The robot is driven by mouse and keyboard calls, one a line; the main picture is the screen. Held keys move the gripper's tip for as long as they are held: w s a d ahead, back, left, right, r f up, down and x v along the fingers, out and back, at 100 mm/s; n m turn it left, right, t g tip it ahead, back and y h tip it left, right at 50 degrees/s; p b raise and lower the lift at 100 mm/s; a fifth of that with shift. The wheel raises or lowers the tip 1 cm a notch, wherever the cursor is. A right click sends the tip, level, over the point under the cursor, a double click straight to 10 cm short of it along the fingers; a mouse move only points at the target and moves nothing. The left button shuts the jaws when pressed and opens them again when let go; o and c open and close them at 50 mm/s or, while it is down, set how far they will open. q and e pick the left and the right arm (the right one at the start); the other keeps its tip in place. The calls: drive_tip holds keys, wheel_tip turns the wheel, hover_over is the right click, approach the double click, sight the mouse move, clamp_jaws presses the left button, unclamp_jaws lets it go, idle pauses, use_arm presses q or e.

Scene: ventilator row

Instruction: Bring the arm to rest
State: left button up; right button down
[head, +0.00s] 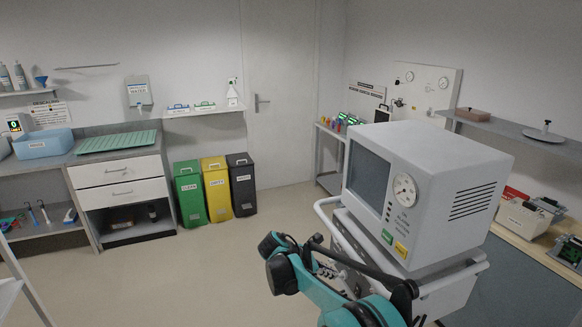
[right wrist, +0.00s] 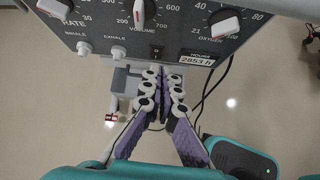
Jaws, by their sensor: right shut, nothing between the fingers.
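My right arm (head: 290,268), teal and black, reaches up from the bottom of the head view in front of the ventilator (head: 455,180). In the right wrist view, my right gripper (right wrist: 163,76) has its purple-and-grey fingers together with nothing between them. Its tips are just below the lower edge of the ventilator's control panel (right wrist: 105,28) in the picture; I cannot tell whether they touch anything. My left gripper is in neither view.
The ventilator stands on a cart with a white rail (head: 325,205), close to my arm. A bench (head: 535,245) and a shelf (head: 515,130) are at the right. Green, yellow and black bins (head: 216,190) stand at the back. The floor (head: 180,280) left of my arm is clear.

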drive_tip(key=s+d+r+m+y, duration=0.2)
drive_tip(key=s+r+m, duration=0.1)
drive_tip(key=s, duration=0.3)
drive_tip(key=s+d+r+m+t+y, duration=0.1)
drive_tip(key=s+r+m, duration=0.2)
drive_tip(key=s, duration=0.2)
drive_tip(key=s+d+r+m+y, duration=0.2)
drive_tip(key=s+r+m, duration=0.15)
drive_tip(key=s, duration=0.25)
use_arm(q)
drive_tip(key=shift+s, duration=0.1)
use_arm(e)
drive_tip(key=s+a+f+m+t+y, duration=0.1)
drive_tip(key=s+f+m+y, duration=0.1)
drive_tip(key=s+m, duration=0.3)
drive_tip(key=s+a+f+m+t+y, duration=0.1)
drive_tip(key=s+f+m+t+y, duration=0.1)
drive_tip(key=s+m, duration=0.4)
drive_tip(key=s, duration=0.5)
drive_tip(key=shift+s+f, duration=0.3)
drive_tip(key=shift+f, duration=0.1)
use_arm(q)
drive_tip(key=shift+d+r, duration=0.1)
